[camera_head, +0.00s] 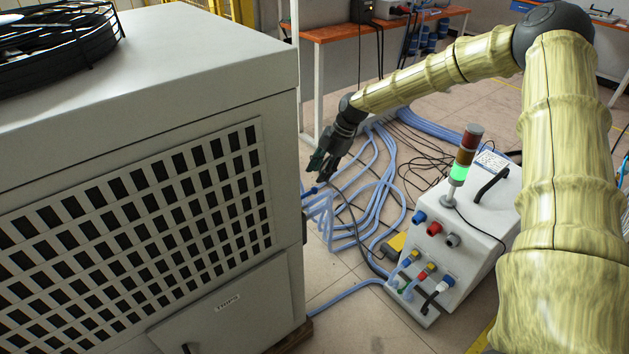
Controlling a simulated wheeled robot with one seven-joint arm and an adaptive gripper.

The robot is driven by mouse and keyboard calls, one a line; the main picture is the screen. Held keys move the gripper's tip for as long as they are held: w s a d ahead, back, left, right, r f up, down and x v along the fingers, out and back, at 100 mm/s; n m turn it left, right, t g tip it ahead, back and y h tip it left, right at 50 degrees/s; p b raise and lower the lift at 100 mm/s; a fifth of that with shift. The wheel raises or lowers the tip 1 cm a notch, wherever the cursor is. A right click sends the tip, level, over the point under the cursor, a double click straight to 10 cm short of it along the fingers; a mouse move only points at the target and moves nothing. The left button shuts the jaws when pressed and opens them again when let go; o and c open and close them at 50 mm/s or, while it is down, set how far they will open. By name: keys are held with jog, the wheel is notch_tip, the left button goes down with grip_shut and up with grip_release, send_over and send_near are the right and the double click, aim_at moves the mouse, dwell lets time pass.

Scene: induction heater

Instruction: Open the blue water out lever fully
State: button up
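My gripper (323,165) is at the right side of the large grey chiller cabinet (150,250), pointing down and to the left. Its dark fingers are small in view, and I cannot tell how far apart they are. A small blue part (311,192), which looks like the blue lever, shows just below the fingertips at the cabinet's right edge. I cannot tell whether the fingers touch it or at what angle it stands. The cabinet hides most of the side where the hoses join.
Light blue hoses (385,190) and black cables lie on the floor right of the cabinet. A white control box (470,240) with coloured connectors and a lit green signal tower (459,172) stands to the right. An orange-edged bench (340,32) is behind.

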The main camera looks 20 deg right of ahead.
jog(key=v, duration=0.4)
jog(key=shift+d+r, duration=0.1)
jog(key=shift+d, duration=0.1)
dwell(0.4)
